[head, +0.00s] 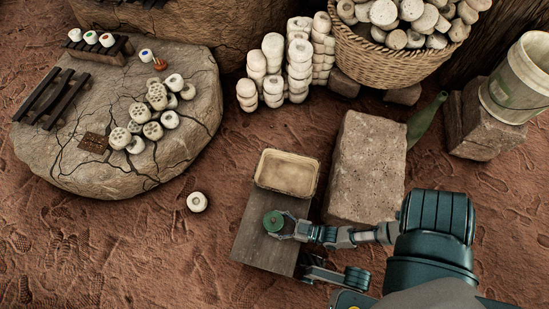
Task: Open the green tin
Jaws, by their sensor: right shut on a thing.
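The green tin (273,221) is a small round tin. It sits upright at the middle of a dark wooden board (262,248), and I see its round top from above. My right gripper (279,226) comes in from the right and is shut on the tin, its fingers around the tin's right side. I cannot tell whether they hold the lid or the body. More gripper parts, seemingly my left gripper (309,262), show at the board's lower right edge. They are apart from the tin, and their fingers are too unclear to read.
An empty tan tray (287,172) sits at the board's far end. A stone block (366,165) stands right of it, with a green bottle (426,118) beyond. A white round piece (197,202) lies on the ground. A flat rock (90,165) at left holds several pieces. The lower left ground is clear.

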